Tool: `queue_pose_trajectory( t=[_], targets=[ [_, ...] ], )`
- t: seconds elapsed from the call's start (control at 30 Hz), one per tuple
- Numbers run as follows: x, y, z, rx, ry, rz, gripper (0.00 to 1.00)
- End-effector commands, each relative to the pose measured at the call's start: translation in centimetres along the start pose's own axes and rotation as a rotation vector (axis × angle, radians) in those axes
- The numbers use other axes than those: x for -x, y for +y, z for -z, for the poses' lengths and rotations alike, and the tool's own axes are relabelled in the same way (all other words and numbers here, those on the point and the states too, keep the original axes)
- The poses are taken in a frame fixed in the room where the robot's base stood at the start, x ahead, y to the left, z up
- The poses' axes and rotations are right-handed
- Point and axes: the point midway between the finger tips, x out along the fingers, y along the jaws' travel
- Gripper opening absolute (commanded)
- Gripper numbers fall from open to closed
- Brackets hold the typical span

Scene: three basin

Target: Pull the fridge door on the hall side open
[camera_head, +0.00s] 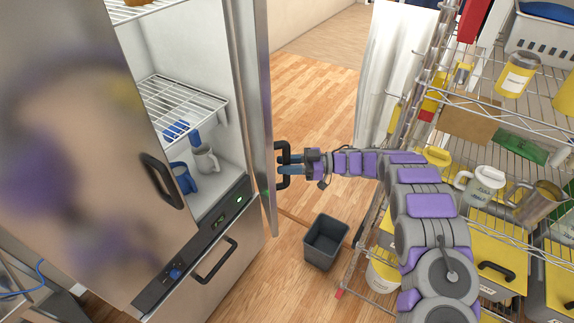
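The fridge (205,255) stands at the left with two upper doors. The right-hand door (257,100) stands open, swung toward me and seen nearly edge-on. A black handle (284,180) sits on its outer face. My gripper (284,163) is at this handle, with its fingers pointing left across it. The fingers look to be around the handle, but I cannot tell how tightly they close. The left-hand door (85,140) is shut, with its own black handle (161,181) and a blurred reflection of my arm.
White wire shelves (180,102), a blue mug (183,178) and a grey mug (205,159) show inside the fridge. A dark bin (326,242) stands on the floor right of the door. A wire rack (480,125) with containers lines the right. Wooden floor (315,100) is clear behind the door.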

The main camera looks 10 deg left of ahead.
Motion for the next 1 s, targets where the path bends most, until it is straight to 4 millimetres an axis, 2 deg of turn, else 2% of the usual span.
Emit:
queue_pose_trajectory(
  t=[0.03, 0.17, 0.47, 0.57, 0.7, 1.0],
  targets=[
    [-0.1, 0.0, 0.0, 0.001, -0.001, 0.002, 0.37],
    [-0.1, -0.1, 0.0, 0.000, -0.001, 0.003, 0.49],
    [0.1, -0.2, 0.4, 0.001, 0.001, 0.003, 0.49],
    [0.0, -0.1, 1.4, 0.002, -0.001, 0.004, 0.49],
    [-0.6, 0.1, 3.8, 0.001, -0.004, 0.003, 0.49],
    [0.2, -4.0, 3.8, -0.005, -0.004, 0.006, 0.51]
  ],
)
